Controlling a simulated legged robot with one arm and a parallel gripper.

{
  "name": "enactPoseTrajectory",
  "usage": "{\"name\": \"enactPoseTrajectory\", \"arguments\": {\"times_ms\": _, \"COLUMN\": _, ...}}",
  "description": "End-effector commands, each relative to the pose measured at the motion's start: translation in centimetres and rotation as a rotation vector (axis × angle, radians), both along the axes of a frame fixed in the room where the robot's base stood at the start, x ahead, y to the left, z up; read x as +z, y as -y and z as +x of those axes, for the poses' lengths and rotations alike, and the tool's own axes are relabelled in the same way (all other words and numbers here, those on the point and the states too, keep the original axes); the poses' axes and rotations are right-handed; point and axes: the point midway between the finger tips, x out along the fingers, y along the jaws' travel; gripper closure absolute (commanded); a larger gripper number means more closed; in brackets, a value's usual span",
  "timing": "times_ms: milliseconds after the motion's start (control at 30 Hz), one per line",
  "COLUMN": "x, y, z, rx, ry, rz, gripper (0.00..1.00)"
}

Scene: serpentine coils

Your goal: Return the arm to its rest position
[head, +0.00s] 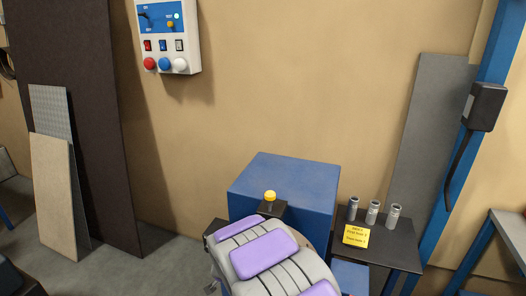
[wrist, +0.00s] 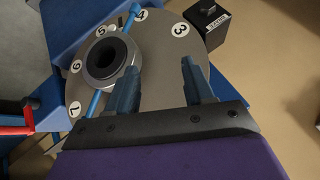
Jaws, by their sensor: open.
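My gripper (wrist: 160,85) shows in the wrist view with its two blue-grey fingers spread apart and nothing between them. Behind the fingers is a round grey disc (wrist: 158,60) with numbered white labels, 3 to 7 among them. I cannot tell how far the fingertips are from the disc. In the head view, my grey and purple arm reaches in from the bottom middle, in front of a blue cabinet (head: 285,184). The gripper itself does not show there.
The disc carries a dark-bored hub (wrist: 108,60) and blue rods. A black box (wrist: 207,24) and a red handle (wrist: 18,122) flank it. A side table (head: 396,254) holds three grey cylinders (head: 372,212) and a yellow note (head: 356,235). A control panel (head: 168,36) hangs on the wall.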

Motion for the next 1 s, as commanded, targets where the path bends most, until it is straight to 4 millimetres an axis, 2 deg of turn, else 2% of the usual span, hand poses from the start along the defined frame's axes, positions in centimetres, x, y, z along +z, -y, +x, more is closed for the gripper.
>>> {"name": "enactPoseTrajectory", "arguments": {"times_ms": 33, "x": 1.7, "y": 0.8, "z": -0.7, "rx": 0.025, "ry": -0.021, "rz": 0.002, "gripper": 0.48}}
{"name": "enactPoseTrajectory", "arguments": {"times_ms": 100, "x": 3.2, "y": 1.9, "z": -2.0, "rx": 0.068, "ry": -0.061, "rz": -0.005, "gripper": 0.48}}
{"name": "enactPoseTrajectory", "arguments": {"times_ms": 267, "x": 6.5, "y": 4.5, "z": -6.0, "rx": 0.166, "ry": -0.156, "rz": -0.025, "gripper": 0.48}}
{"name": "enactPoseTrajectory", "arguments": {"times_ms": 467, "x": 10.2, "y": 8.2, "z": -12.0, "rx": 0.285, "ry": -0.269, "rz": -0.063, "gripper": 0.48}}
{"name": "enactPoseTrajectory", "arguments": {"times_ms": 767, "x": 14.4, "y": 14.4, "z": -23.3, "rx": 0.448, "ry": -0.455, "rz": -0.144, "gripper": 0.48}}
{"name": "enactPoseTrajectory", "arguments": {"times_ms": 1000, "x": 16.5, "y": 19.3, "z": -33.3, "rx": 0.548, "ry": -0.616, "rz": -0.215, "gripper": 0.48}}
